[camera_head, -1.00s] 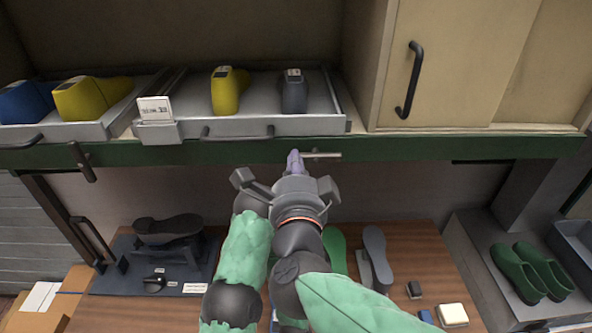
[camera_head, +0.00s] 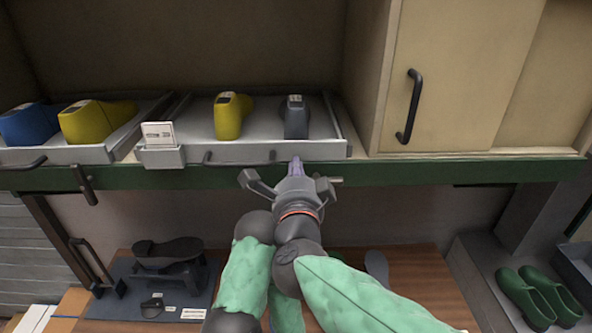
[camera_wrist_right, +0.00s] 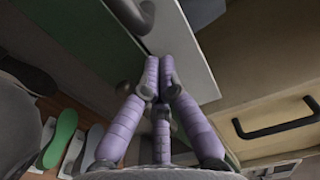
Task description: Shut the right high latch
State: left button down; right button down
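The right high latch (camera_head: 337,180) is a short grey bar on the green rail under the drawer, largely hidden behind my right gripper; its visible end points right. My right gripper (camera_head: 295,165) is at the rail, just below the drawer's front edge. In the right wrist view its purple fingers (camera_wrist_right: 160,80) are drawn together with nothing seen between them. A dark rounded knob (camera_wrist_right: 124,88), perhaps part of the latch, is beside the left finger; I cannot tell if they touch. My left gripper is not in view.
The grey drawer (camera_head: 330,150) above holds a yellow last (camera_head: 229,118) and a grey last (camera_head: 295,120). Another latch (camera_head: 84,184) hangs down on the left of the rail. A cabinet handle (camera_head: 410,107) is at right. The workbench (camera_head: 425,280) is below.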

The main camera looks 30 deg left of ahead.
jog(key=shift+f+b, duration=0.7)
jog(key=shift+f, duration=0.05)
jog(key=shift+f+b, duration=0.7)
jog(key=shift+f, duration=0.15)
jog(key=shift+f+b, duration=0.65)
jog(key=shift+b, duration=0.05)
